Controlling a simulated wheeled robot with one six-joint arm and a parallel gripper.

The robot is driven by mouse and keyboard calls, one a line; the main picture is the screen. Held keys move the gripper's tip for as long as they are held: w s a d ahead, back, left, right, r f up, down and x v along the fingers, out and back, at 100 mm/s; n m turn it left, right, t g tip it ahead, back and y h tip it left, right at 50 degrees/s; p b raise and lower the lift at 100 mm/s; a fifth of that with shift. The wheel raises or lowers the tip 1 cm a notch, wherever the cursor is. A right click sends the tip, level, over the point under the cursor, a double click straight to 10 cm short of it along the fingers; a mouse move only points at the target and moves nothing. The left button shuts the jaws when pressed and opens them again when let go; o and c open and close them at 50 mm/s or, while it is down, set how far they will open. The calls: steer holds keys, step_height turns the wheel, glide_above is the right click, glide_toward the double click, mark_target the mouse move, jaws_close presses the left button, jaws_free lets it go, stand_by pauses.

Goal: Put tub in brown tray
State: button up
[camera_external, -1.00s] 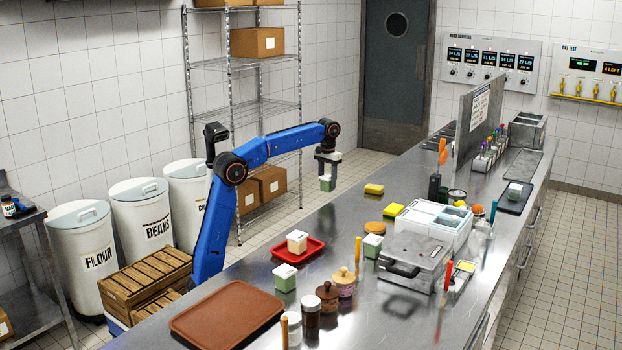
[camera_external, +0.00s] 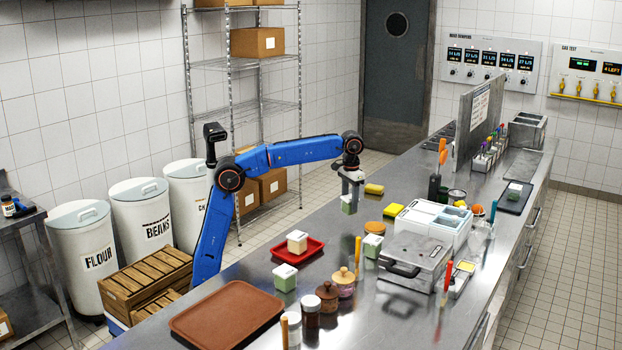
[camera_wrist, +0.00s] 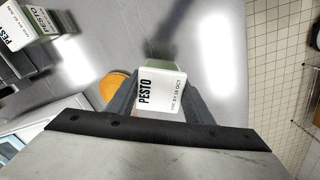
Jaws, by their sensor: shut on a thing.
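My gripper (camera_external: 349,194) is shut on a green tub with a white lid (camera_external: 349,205) and holds it above the counter, left of the yellow sponge. In the wrist view, the held tub (camera_wrist: 160,90) shows a PESTO lid between the fingers of my gripper (camera_wrist: 158,98). The brown tray (camera_external: 225,314) lies flat and empty at the near left end of the counter, well away from my gripper. Other tubs stand on the counter: a green one (camera_external: 285,278) beside the red tray and another (camera_external: 373,246) near the grey press.
A red tray (camera_external: 313,253) bearing a cream tub (camera_external: 297,241) lies between my gripper and the brown tray. Brown jars (camera_external: 327,297) and a spice jar (camera_external: 310,317) stand right of the brown tray. A grey press (camera_external: 415,266) and white bins (camera_external: 432,222) crowd the right.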

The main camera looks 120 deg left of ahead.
steer(key=w+d+r+m, duration=0.15)
steer(key=w+d, duration=0.25)
steer(key=d, duration=0.8)
steer(key=w+d+m, duration=0.3)
steer(key=w+d, duration=0.2)
steer(key=d, duration=0.8)
steer(key=w+d+r+m, duration=0.15)
steer(key=w+d, duration=0.25)
steer(key=d, duration=0.8)
step_height(320, 180, up, 2)
steer(key=r+m, duration=0.1)
steer(key=m, duration=0.6)
glide_above(228, 316)
steer(key=shift+f, duration=5.15)
steer(key=shift+f, duration=0.15)
steer(key=o, duration=1.2)
steer(key=shift+d, duration=0.1)
